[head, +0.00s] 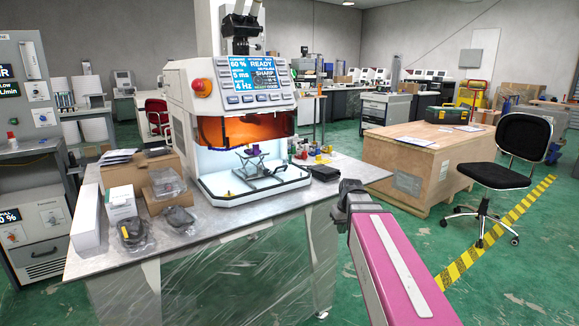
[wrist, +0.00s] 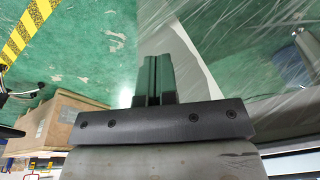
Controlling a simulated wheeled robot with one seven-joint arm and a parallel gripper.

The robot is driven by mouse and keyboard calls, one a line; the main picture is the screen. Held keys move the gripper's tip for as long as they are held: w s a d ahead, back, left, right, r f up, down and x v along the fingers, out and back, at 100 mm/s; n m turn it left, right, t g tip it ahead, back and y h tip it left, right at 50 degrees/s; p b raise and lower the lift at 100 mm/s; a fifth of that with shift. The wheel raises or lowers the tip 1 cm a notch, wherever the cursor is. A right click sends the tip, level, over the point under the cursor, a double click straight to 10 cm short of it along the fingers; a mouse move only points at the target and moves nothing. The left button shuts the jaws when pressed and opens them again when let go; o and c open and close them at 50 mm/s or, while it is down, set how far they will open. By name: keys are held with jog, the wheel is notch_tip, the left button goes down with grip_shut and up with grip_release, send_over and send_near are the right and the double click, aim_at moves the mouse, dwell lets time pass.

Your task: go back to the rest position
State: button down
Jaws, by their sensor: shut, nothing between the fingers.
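My gripper (wrist: 153,80) shows in the wrist view with its two dark fingers together and nothing between them. It hangs over the green floor beside the edge of the workbench. In the head view my pink arm reaches up from the bottom right, and its dark end stands just off the bench's right front corner. The fingers themselves cannot be made out in the head view. The white machine (head: 240,110) stands on the bench, its lit chamber open at the front, with a small jack stand (head: 255,165) inside.
The metal bench (head: 205,225) carries cardboard boxes (head: 135,172), bagged parts and small items. A large wooden crate (head: 425,165) stands at the right, with a black chair (head: 505,170) and yellow floor tape (head: 500,235) beside it. Green floor lies open between bench and crate.

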jog(key=s+f+m+g+h, duration=0.1)
jog(key=s+f+m, duration=0.1)
jog(key=s+f, duration=1.1)
notch_tip(320, 180, down, 2)
jog(key=shift+a+f+m, duration=0.2)
jog(key=shift+a+m, duration=0.1)
jog(key=shift+m, duration=0.1)
dwell(0.6)
